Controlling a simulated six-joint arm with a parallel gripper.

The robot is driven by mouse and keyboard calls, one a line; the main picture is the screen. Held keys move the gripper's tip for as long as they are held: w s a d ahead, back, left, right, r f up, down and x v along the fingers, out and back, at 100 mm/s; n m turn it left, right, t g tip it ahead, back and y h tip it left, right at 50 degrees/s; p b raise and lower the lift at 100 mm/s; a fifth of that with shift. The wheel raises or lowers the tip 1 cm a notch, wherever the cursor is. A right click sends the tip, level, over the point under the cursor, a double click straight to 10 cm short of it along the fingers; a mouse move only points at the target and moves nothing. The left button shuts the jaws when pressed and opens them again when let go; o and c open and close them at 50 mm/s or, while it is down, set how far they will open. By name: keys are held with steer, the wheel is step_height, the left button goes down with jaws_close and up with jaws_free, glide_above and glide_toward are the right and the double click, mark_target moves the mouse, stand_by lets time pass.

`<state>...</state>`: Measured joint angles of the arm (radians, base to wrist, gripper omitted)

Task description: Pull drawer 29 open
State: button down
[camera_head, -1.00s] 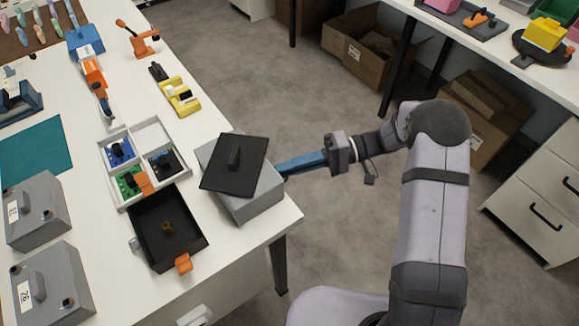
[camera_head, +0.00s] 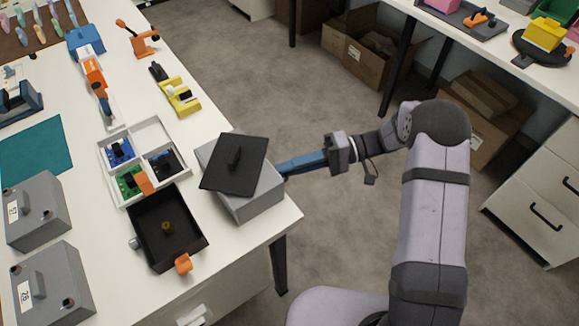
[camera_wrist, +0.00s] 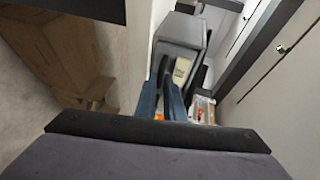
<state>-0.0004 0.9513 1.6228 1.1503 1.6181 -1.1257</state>
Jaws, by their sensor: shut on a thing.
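A grey box (camera_head: 252,200) stands near the right edge of the white table, with a black handled lid (camera_head: 236,165) lying on top. Its side facing my gripper is hidden in the head view. In the wrist view a grey box front (camera_wrist: 182,32) carries a small pale label (camera_wrist: 182,70), too small to read. My gripper (camera_head: 285,171) reaches in from the right, its blue fingers meeting the box's right side. In the wrist view the fingers (camera_wrist: 172,84) are shut at the label side, on what seems to be the drawer's handle, which they hide. No open gap shows at the box.
A black tray (camera_head: 150,250) with a knob and orange clip sits beside the box. A white divided tray (camera_head: 150,133) lies behind it. Two more grey numbered boxes (camera_head: 50,205) (camera_head: 70,275) stand at left. Open floor (camera_head: 330,230) lies right of the table.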

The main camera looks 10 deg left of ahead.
steer(key=shift+d+f, duration=0.1)
steer(key=shift+f, duration=0.1)
steer(key=w+d+b, duration=0.3)
steer(key=w+d, duration=0.2)
stand_by(0.5)
steer(key=shift+w+d, duration=0.1)
steer(key=c, duration=1.9)
jaws_free()
steer(key=shift+r, duration=0.1)
steer(key=b+v, duration=0.1)
steer(key=v, duration=0.6)
steer(key=shift+d, duration=0.15)
